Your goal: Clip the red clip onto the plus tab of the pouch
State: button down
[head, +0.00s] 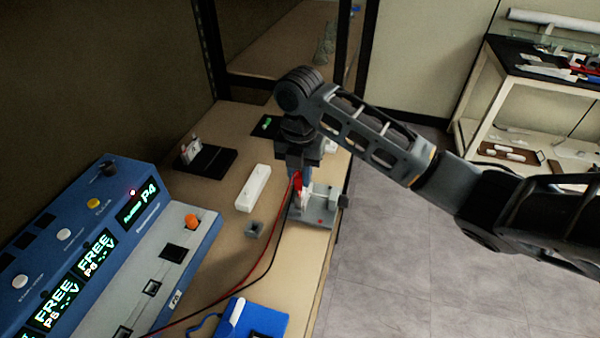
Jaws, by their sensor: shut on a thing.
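My gripper (299,174) points down over the front-right part of the bench and is shut on the red clip (298,181). A red lead runs from the clip down to the left. The clip is just above or at a small grey fixture (310,214) that has a red dot on its plate. A small pale piece shows under the clip and may be the pouch. The pouch's plus tab is too small to make out, and I cannot tell whether the clip touches it.
A blue instrument (130,240) with lit displays fills the left side. A white bar (254,188), a small grey block (254,229) and a black stand (208,159) are on the bench. A blue item (258,320) lies in front. The bench's right edge is close to the fixture.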

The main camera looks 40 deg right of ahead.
aim_at(300, 174)
jog(key=shift+f+b, duration=0.5)
jog(key=shift+f, duration=0.4)
jog(key=c, duration=0.9)
grip_release()
jog(key=shift+r, duration=3.95)
